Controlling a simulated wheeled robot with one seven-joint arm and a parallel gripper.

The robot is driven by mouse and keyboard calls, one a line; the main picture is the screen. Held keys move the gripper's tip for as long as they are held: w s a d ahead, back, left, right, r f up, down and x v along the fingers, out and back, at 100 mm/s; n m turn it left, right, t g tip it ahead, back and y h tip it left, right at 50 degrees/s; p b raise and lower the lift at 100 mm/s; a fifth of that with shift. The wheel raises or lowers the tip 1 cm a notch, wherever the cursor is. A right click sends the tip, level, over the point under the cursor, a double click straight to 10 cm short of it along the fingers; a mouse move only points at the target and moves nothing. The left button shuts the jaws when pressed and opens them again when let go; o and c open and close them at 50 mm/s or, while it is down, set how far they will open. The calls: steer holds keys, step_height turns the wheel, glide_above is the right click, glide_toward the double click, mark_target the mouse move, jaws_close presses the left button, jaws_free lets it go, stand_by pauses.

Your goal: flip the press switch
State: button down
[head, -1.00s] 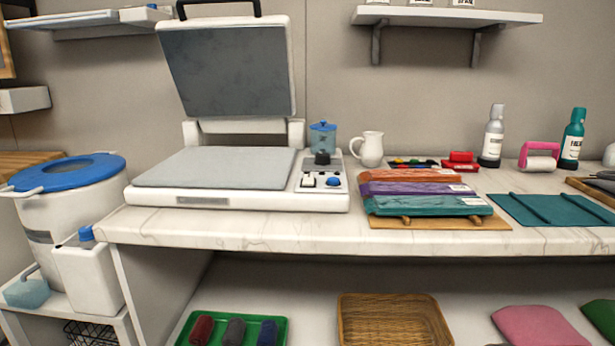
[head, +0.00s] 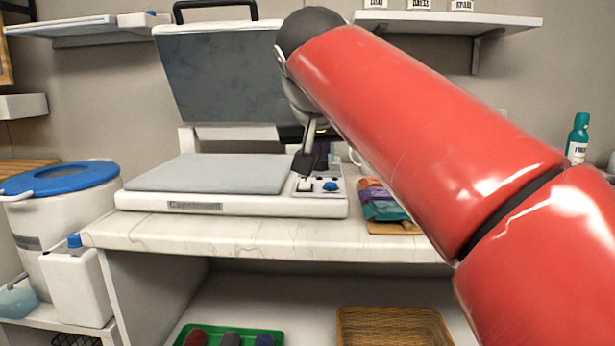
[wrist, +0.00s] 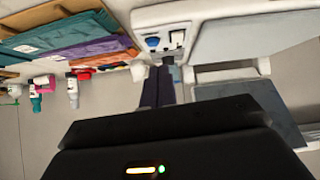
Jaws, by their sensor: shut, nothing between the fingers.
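The heat press has a white base (head: 235,207), a grey plate and a raised lid (head: 222,75). Its control panel, at the base's right end, carries a small white switch (head: 305,185) and a blue knob (head: 330,186). In the wrist view, turned upside down, the switch (wrist: 177,37) and knob (wrist: 152,41) show beyond the fingertips. My gripper (head: 303,167) is shut and empty, pointing down just above and behind the switch. Its dark fingers also show in the wrist view (wrist: 160,74). I cannot tell whether they touch the panel, and part of the panel's back is hidden.
My red arm covers much of the counter's right. Stacked coloured packs (head: 383,200) lie right of the press, partly hidden. A white bucket with a blue rim (head: 110,172) stands left. The raised lid stands behind my gripper. The counter's front edge (head: 240,241) is clear.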

steer(key=shift+m+t, duration=0.3)
steer(key=shift+t, duration=0.1)
steer(key=w+a+r, duration=0.2)
steer(key=a+r, duration=0.1)
steer(key=shift+w, duration=0.2)
steer(key=shift+w, duration=0.1)
steer(key=b, duration=0.2)
glide_above(306, 185)
steer(key=f, duration=0.6)
steer(key=shift+s+f, duration=0.2)
steer(key=shift+f, duration=0.15)
step_height(306, 185, down, 2)
steer(key=shift+f+b, duration=0.2)
steer(key=shift+b, duration=0.3)
steer(key=shift+w+f, duration=0.1)
steer(key=shift+f, duration=0.35)
steer(key=shift+r+p, duration=0.1)
steer(key=shift+p, duration=0.2)
